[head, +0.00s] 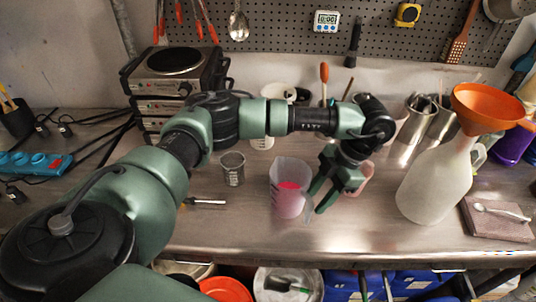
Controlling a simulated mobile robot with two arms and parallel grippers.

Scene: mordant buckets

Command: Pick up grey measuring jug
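A small grey jug with pale markings (232,170) stands upright on the steel bench, left of the middle. A larger translucent jug (289,200) with pink contents stands to its right. My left gripper (315,202) points down at the right side of the translucent jug, close to its handle side. Its two fingers look spread apart. I cannot tell whether they touch that jug or its handle. The small grey jug is clear of the gripper, with my arm passing above and behind it. My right gripper is not in view.
A white bottle with an orange funnel (490,105) stands at the right. Steel containers (412,122) are behind my gripper. Stacked hotplates (172,85) stand at the back left. A small utensil (206,202) lies near the front edge. Bare bench shows around the grey jug.

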